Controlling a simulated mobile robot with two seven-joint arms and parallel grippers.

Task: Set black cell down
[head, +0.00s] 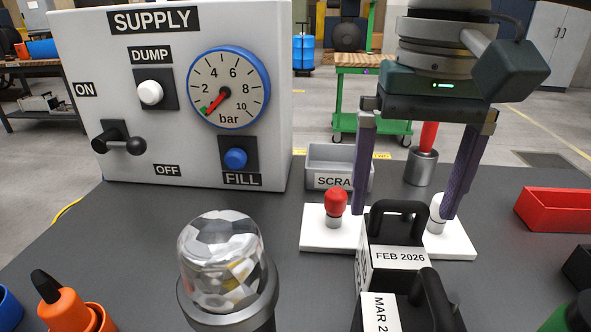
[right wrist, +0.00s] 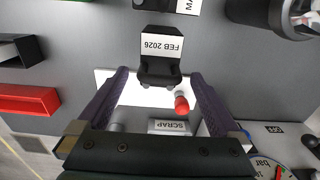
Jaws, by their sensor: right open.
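A black cell labelled FEB 2026 (head: 400,257) with a black handle stands at the near edge of a white plate (head: 318,240). It also shows in the right wrist view (right wrist: 162,46). I cannot tell whether it rests on the plate. My right gripper (head: 403,212) is open above and behind it, its purple fingers apart on either side of the handle area; it also shows in the right wrist view (right wrist: 160,75). A second black cell, marked MAR (head: 380,312), stands nearer, partly cut off. My left gripper is not in view.
The plate carries a red-knobbed post (head: 336,203) and a white-knobbed post. A grey SCRAP bin (head: 325,160) and a metal cup (head: 421,168) stand behind. The SUPPLY panel (head: 180,60), a clear dome (head: 220,262), an orange item (head: 62,308) and a red tray (head: 555,211) surround it.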

